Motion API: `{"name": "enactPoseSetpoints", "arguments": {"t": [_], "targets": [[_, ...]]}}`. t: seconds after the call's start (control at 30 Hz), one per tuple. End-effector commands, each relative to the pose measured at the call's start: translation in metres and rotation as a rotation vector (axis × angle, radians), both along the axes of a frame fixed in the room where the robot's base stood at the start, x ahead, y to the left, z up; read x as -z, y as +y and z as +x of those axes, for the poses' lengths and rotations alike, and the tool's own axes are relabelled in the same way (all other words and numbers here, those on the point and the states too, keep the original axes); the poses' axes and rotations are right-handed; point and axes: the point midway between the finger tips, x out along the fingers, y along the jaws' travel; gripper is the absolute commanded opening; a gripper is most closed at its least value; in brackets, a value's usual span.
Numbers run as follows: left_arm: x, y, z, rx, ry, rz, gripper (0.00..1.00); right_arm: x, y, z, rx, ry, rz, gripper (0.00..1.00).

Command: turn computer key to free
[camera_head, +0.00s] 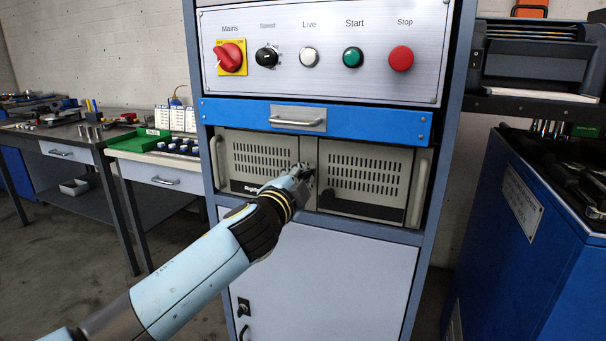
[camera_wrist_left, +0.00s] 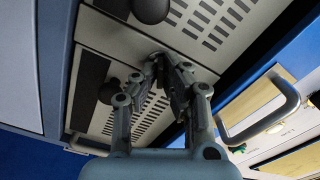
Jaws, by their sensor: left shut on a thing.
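The computer (camera_head: 367,165) is a beige unit with slotted vents and side handles, set in the rack below a blue drawer. My left gripper (camera_head: 303,172) reaches its front at the narrow strip between the two vent panels. In the left wrist view the fingers (camera_wrist_left: 166,62) come together close against the computer's front (camera_wrist_left: 120,38). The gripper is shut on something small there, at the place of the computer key. The fingers hide the key, so its turn position cannot be seen. My right gripper is not in view.
Above are the blue drawer (camera_head: 365,122) with a handle and a control panel (camera_head: 325,85) with a red mains switch and buttons. A grey cabinet door (camera_head: 330,270) is below. A bench (camera_head: 160,172) stands left, a blue cabinet (camera_head: 520,240) right.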

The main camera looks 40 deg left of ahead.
Motion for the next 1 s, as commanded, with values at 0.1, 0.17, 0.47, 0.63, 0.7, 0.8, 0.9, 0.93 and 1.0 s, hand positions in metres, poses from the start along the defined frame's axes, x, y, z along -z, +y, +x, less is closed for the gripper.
{"name": "enactPoseSetpoints", "arguments": {"t": [0.1, 0.17, 0.47, 0.63, 0.7, 0.8, 0.9, 0.93, 1.0], "targets": [[0.0, -0.001, 0.0, 0.001, 0.024, 0.099, 0.0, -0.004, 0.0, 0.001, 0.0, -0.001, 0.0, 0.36], [0.0, -0.001, 0.0, 0.001, 0.037, 0.151, 0.0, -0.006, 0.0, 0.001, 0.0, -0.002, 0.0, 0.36], [0.001, -0.001, 0.0, 0.001, 0.086, 0.352, 0.0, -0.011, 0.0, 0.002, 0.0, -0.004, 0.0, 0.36], [0.002, -0.001, 0.0, 0.002, 0.102, 0.42, 0.0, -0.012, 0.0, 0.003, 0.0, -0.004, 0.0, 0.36], [0.002, -0.001, 0.0, 0.001, 0.106, 0.439, 0.0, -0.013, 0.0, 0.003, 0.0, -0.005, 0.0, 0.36], [0.002, -0.001, 0.0, 0.001, 0.11, 0.457, 0.0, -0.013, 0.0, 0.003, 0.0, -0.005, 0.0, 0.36], [0.002, -0.001, 0.0, 0.002, 0.113, 0.466, 0.0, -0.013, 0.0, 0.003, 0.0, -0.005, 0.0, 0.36], [0.002, -0.001, 0.0, 0.002, 0.114, 0.468, 0.0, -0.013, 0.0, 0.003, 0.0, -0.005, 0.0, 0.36], [0.003, -0.001, 0.0, 0.002, 0.114, 0.47, 0.0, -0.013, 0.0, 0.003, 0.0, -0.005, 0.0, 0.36]]}}
